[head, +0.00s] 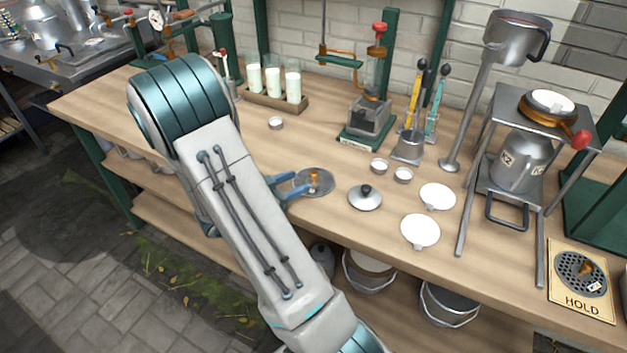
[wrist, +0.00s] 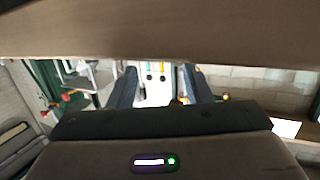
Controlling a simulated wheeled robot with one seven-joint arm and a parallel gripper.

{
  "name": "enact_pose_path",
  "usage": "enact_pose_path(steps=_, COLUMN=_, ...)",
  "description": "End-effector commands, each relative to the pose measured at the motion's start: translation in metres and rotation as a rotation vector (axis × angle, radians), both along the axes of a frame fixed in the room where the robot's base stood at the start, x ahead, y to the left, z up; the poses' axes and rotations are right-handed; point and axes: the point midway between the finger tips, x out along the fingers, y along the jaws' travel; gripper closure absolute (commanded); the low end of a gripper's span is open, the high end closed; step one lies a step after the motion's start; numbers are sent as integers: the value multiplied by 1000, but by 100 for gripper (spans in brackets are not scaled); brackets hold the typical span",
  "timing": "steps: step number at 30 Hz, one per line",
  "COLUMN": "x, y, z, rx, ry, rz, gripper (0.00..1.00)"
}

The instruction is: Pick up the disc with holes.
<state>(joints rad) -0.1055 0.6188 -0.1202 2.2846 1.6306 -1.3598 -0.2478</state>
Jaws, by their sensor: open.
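A dark round disc with many holes (head: 582,273) lies on a tan card marked HOLD (head: 568,305) at the bench's right front. It has a small brass-coloured knob and a white tag. Contact cannot be told. In the wrist view my two fingers (wrist: 160,88) stand apart with no disc visible between them.
A domed lid (head: 365,198), two white dishes (head: 420,231) and small cups (head: 379,166) lie right of my gripper. Milk glasses (head: 273,80) stand behind. Pails (head: 368,272) sit below.

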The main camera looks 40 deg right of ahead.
Motion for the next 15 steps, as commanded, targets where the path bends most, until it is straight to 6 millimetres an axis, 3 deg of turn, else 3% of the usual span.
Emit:
enact_pose_path(steps=7, x=1, y=-37, z=-2, rx=-1, ry=0, rz=-4, gripper=55)
enact_pose_path(steps=15, x=2, y=-45, z=-4, rx=0, ry=-1, rz=-1, gripper=55)
